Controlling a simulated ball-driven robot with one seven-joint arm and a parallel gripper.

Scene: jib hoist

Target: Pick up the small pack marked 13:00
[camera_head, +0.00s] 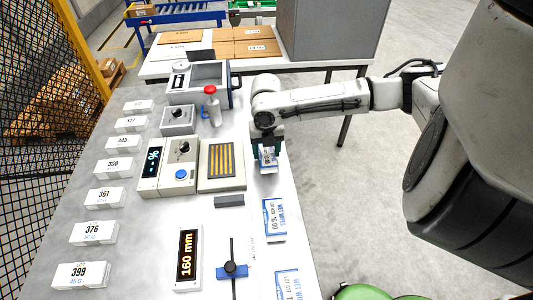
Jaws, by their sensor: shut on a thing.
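My gripper (267,148) points down at the right edge of the grey table and is shut on a small white and blue pack (268,158). The jaws hide the pack's upper part, and its marking is too small to read. Whether the pack touches the table cannot be told. Two similar packs marked WET WIPES lie nearer along the right side: one in the middle (274,220) and one at the bottom edge (287,284), partly cut off. I cannot make out 13:00 on either.
A row of white numbered blocks (92,233) lines the table's left side. A table with cardboard boxes (215,42) is behind.

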